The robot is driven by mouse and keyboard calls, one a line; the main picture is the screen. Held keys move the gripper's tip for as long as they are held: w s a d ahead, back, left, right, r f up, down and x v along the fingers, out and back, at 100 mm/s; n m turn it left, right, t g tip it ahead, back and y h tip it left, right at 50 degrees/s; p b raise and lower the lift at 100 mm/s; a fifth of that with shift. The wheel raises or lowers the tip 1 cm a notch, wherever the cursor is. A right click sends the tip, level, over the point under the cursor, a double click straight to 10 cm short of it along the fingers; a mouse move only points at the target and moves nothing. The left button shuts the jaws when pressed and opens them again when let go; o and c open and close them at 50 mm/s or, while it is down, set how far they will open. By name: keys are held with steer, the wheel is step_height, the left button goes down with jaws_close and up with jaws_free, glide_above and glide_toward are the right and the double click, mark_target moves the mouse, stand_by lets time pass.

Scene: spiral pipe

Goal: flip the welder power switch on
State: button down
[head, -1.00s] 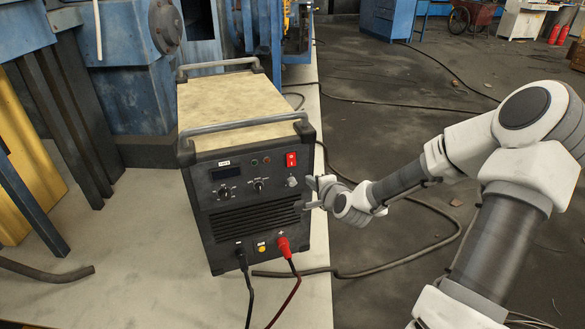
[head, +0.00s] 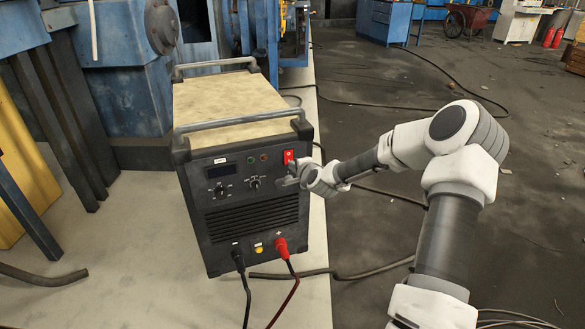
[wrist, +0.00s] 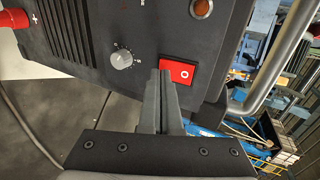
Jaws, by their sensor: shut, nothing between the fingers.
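The welder (head: 190,182) is a dark box with a tan top, standing on the pale floor strip. Its red power switch (head: 288,156) is at the upper right of the front panel. In the wrist view the red switch (wrist: 182,70) shows a white round mark on its right part; its left edge is partly hidden by my fingertips. My gripper (head: 291,180) is shut and empty, just below the switch in the head view. In the wrist view the shut fingertips (wrist: 165,76) overlap the switch's edge. I cannot tell whether they touch it.
A grey knob (wrist: 121,58) is beside the fingers in the wrist view. A metal handle bar (head: 240,123) crosses the welder's top front edge. Red (head: 281,247) and black (head: 237,258) cable plugs are low on the panel. Open dark floor lies to the right.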

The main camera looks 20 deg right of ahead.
steer(key=shift+w, duration=0.35)
steer(key=shift+w+f, duration=0.1)
steer(key=shift+w, duration=0.1)
stand_by(0.4)
steer(key=shift+r, duration=0.85)
steer(key=shift+s, duration=0.15)
